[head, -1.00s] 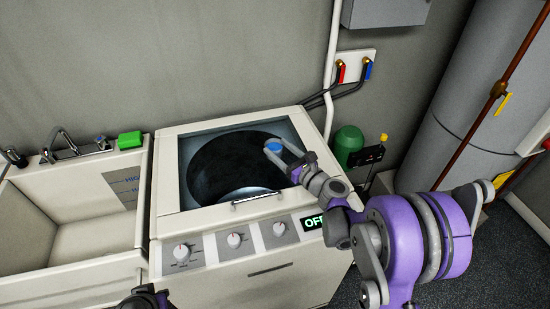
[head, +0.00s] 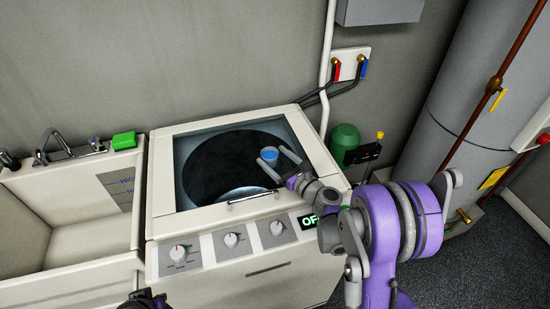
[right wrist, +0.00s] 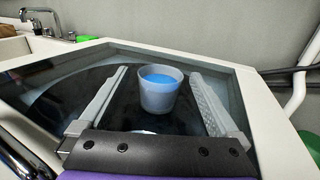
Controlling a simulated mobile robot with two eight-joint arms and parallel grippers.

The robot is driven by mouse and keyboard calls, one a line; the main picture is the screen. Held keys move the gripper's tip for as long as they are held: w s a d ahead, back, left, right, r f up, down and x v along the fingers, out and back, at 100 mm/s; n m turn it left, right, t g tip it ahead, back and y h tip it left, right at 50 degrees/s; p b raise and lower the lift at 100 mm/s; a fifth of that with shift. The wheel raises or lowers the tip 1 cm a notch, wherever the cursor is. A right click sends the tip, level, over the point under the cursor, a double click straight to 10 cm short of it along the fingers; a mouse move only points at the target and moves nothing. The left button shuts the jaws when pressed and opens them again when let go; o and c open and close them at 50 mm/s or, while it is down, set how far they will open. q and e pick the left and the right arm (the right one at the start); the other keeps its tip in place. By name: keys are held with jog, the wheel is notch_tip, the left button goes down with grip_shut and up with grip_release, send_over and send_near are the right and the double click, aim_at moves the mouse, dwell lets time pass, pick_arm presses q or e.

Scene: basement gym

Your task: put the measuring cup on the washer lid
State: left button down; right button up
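The measuring cup (head: 269,155) is a small pale cup with blue contents. It stands upright over the dark glass of the washer lid (head: 205,165), near its right side, and appears to rest on it. In the right wrist view the cup (right wrist: 158,95) is between the fingers of my right gripper (right wrist: 160,88), with a clear gap on each side. The right gripper (head: 279,160) is open, low over the lid. The lid is shut, with a metal handle at its front edge. Of my left arm only a dark purple part shows at the bottom edge; its gripper is out of view.
A utility sink (head: 70,220) with a faucet and green sponge (head: 124,140) stands left of the washer. The washer's front panel has knobs and a lit display (head: 309,221). A green canister (head: 345,137), hoses and a grey tank (head: 475,115) are on the right.

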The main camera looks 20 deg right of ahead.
pick_arm(q)
jog(key=shift+w, duration=0.1)
pick_arm(e)
jog(key=shift+r, duration=0.2)
jog(key=shift+s+d, duration=0.15)
jog(key=shift+s, duration=0.1)
jog(key=b+v, duration=0.1)
jog(key=v, duration=0.9)
jog(key=shift+f+b, duration=0.1)
jog(key=shift+b, duration=0.25)
pick_arm(q)
jog(key=shift+s+f, duration=0.3)
jog(key=shift+f, duration=0.4)
jog(key=shift+s+f, duration=0.3)
jog(key=shift+f, duration=0.35)
pick_arm(e)
jog(key=shift+s+d, duration=0.25)
jog(key=shift+s, duration=0.4)
